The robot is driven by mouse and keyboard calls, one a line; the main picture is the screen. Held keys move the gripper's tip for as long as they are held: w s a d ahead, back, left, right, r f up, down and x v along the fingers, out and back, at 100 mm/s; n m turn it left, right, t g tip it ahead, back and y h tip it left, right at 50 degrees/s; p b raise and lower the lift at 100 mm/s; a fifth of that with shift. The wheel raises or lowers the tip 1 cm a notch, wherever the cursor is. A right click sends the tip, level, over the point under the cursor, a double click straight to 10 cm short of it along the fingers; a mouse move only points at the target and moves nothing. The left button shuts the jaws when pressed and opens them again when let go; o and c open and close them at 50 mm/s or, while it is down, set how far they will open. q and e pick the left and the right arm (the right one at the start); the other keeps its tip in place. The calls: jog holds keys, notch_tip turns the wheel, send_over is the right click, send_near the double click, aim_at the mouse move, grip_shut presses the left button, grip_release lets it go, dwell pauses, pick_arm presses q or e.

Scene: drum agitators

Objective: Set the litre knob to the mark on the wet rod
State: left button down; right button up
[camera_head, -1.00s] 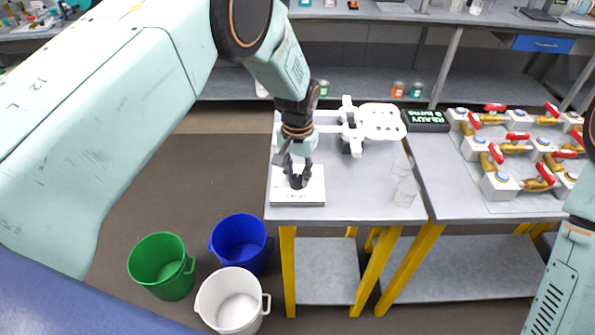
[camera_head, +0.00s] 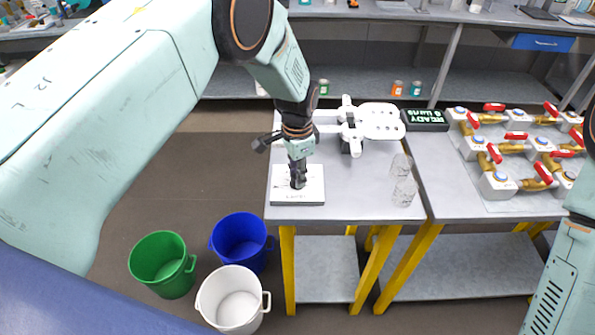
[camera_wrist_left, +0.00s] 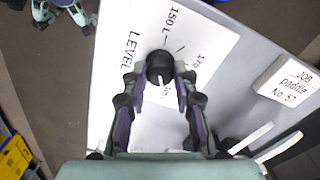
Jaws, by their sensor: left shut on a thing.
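The litre knob (camera_wrist_left: 160,64) is black with a white pointer line and stands on a white panel marked LEVEL (camera_wrist_left: 119,90), with figures such as 150 L around it. In the wrist view the pointer line faces down the picture, between my fingers. My left gripper (camera_wrist_left: 159,76) is shut on the knob, one finger on each side. In the head view my left gripper (camera_head: 298,182) points down at the white panel (camera_head: 284,198) and hides most of the knob. A wet rod with a mark cannot be made out. My right gripper is out of view.
A white paddle-like piece with holes (camera_head: 382,122) and clear beakers (camera_head: 404,192) share the grey table (camera_head: 350,205). A READY display (camera_head: 425,116) and red-handled valves (camera_head: 520,150) stand right.

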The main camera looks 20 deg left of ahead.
pick_arm(q)
jog(key=shift+w+r+m, duration=0.3)
dwell(0.4)
jog(key=c, duration=1.4)
grip_release()
jog(key=o, duration=0.4)
jog(key=shift+s+f, duration=0.15)
jog(key=shift+s, duration=0.1)
jog(key=shift+c, duration=0.2)
notch_tip(320, 180, up, 12)
